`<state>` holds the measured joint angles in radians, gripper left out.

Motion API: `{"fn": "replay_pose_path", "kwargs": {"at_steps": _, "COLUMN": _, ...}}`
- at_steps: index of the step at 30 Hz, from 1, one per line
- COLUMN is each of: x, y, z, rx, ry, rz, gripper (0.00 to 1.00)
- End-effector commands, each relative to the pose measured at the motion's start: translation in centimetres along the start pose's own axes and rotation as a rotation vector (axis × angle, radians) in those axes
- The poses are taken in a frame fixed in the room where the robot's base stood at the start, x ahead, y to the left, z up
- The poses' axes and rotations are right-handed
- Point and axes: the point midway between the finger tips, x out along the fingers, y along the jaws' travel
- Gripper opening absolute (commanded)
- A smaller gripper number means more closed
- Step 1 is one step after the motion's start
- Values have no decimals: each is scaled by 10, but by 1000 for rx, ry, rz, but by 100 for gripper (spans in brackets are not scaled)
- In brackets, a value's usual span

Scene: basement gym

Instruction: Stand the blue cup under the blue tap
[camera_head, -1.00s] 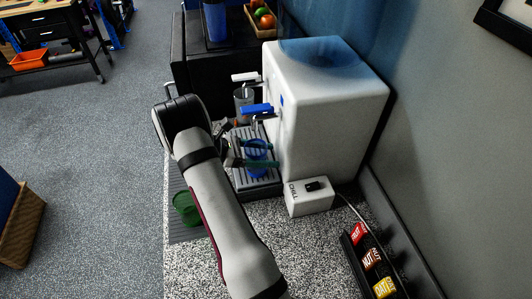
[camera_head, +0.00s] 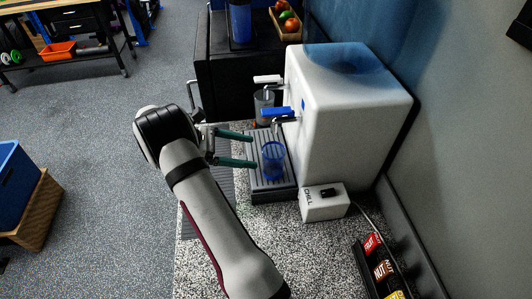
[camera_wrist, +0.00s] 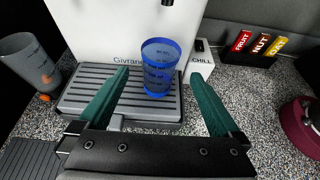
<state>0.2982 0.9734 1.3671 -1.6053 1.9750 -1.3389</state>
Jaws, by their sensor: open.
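The translucent blue cup (camera_head: 273,160) stands upright on the grey ribbed drip tray (camera_head: 262,186) of the white dispenser (camera_head: 345,105). The blue tap (camera_head: 278,113) is on the dispenser's front, and the cup is right below its spout in the head view. The wrist view shows the cup (camera_wrist: 160,75) close to the dispenser front, with a dark spout tip (camera_wrist: 167,2) above at the top edge. My gripper (camera_head: 253,149) is open, its teal fingers pointing at the cup, with a gap between the fingertips and the cup. Nothing is between the fingers.
A grey cup (camera_head: 264,108) stands near the white tap (camera_head: 267,79); it is left of the tray in the wrist view (camera_wrist: 32,65). A white CHILL box (camera_head: 324,203) stands right of the tray, and a rack of snack bars (camera_head: 383,269) further right. A maroon object (camera_wrist: 300,125) is at far right.

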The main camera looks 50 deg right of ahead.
Motion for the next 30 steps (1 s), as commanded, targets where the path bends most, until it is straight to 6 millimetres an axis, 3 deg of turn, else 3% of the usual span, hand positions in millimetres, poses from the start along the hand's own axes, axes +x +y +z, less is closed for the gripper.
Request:
{"fn": "replay_pose_path", "kwargs": {"at_steps": 7, "x": -13, "y": -4, "z": 3, "rx": 17, "ry": 17, "rz": -2, "gripper": 99}}
{"fn": "replay_pose_path", "kwargs": {"at_steps": 10, "x": -33, "y": -30, "z": 20, "rx": 122, "ry": 127, "rz": -21, "gripper": 99}}
{"fn": "replay_pose_path", "kwargs": {"at_steps": 11, "x": -42, "y": -45, "z": 27, "rx": 174, "ry": 182, "rz": -35, "gripper": 99}}
{"fn": "replay_pose_path", "kwargs": {"at_steps": 14, "x": -73, "y": -113, "z": 47, "rx": 387, "ry": 407, "rz": -124, "gripper": 99}}
{"fn": "replay_pose_path", "kwargs": {"at_steps": 15, "x": -83, "y": -145, "z": 52, "rx": 476, "ry": 502, "rz": -177, "gripper": 99}}
{"fn": "replay_pose_path", "kwargs": {"at_steps": 18, "x": -102, "y": -229, "z": 55, "rx": 692, "ry": 730, "rz": -366, "gripper": 99}}
{"fn": "replay_pose_path", "kwargs": {"at_steps": 21, "x": -111, "y": -299, "z": 47, "rx": 859, "ry": 895, "rz": -590, "gripper": 99}}
{"fn": "replay_pose_path", "kwargs": {"at_steps": 25, "x": -115, "y": -350, "z": 35, "rx": 975, "ry": 994, "rz": -811, "gripper": 99}}
{"fn": "replay_pose_path", "kwargs": {"at_steps": 30, "x": -116, "y": -364, "z": 30, "rx": 1011, "ry": 1014, "rz": -893, "gripper": 99}}
